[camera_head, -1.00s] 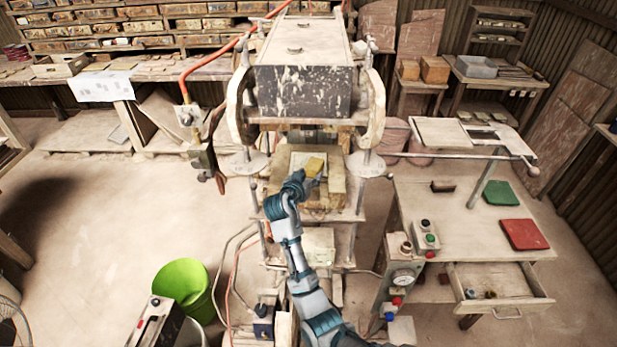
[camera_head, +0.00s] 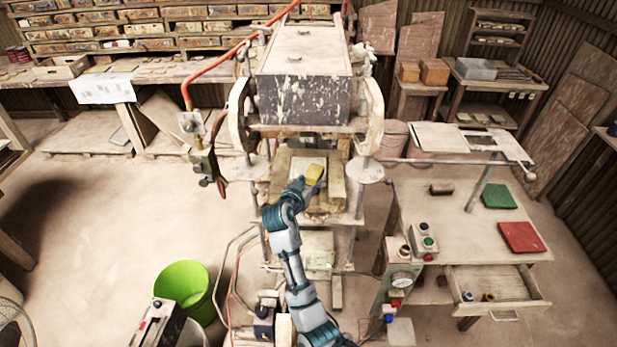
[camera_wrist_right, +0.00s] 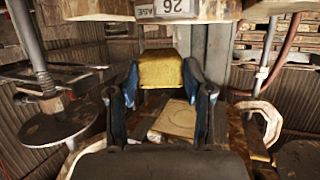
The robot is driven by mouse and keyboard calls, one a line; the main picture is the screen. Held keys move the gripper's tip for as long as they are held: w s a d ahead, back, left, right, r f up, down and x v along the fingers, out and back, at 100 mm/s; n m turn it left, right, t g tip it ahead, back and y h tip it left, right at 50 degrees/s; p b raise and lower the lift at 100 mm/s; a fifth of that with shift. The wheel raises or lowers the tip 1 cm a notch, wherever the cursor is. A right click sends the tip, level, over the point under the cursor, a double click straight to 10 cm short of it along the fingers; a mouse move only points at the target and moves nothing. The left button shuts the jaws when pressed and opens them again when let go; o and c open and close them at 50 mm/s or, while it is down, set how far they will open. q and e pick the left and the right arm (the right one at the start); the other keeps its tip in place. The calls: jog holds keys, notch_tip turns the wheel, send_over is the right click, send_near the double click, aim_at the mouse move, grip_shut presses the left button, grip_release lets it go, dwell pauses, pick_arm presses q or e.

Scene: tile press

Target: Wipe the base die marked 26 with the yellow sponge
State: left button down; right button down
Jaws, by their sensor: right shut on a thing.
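My right gripper (camera_head: 304,186) reaches into the press and is shut on the yellow sponge (camera_head: 316,171). In the right wrist view the sponge (camera_wrist_right: 176,68) sits between the two fingers. The block with the label 26 (camera_wrist_right: 178,7) is cut off by the top edge of that view, and a gap shows between it and the sponge. That view looks turned upside down. In the head view the sponge is over the pale plate (camera_head: 298,166) on the press bed. Whether they touch cannot be told there. My left gripper is not in view.
The heavy press head (camera_head: 300,95) hangs over the bed, with posts and round discs (camera_head: 362,167) at both sides. A side table (camera_head: 460,215) with red and green pads stands right. A green bucket (camera_head: 185,285) stands on the floor at left.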

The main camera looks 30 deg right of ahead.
jog(key=s+a+p, duration=0.1)
jog(key=s+a, duration=0.6)
jog(key=s, duration=0.4)
jog(key=shift+s+a, duration=0.15)
jog(key=shift+s, duration=0.25)
jog(key=shift+f, duration=0.1)
jog(key=s+a+f+n+t+y+b, duration=0.1)
jog(key=a+f+n+t+y+b, duration=0.1)
jog(key=f, duration=0.6)
jog(key=s+a+f+n+t+y+b, duration=0.1)
jog(key=a+f+n+t+y+b, duration=0.2)
jog(key=a+f+n+y, duration=0.3)
notch_tip(320, 180, down, 3)
jog(key=n+y+b, duration=0.1)
jog(key=n+y, duration=0.1)
jog(key=y, duration=0.1)
jog(key=shift+s+a, duration=0.35)
jog(key=shift+s, duration=0.05)
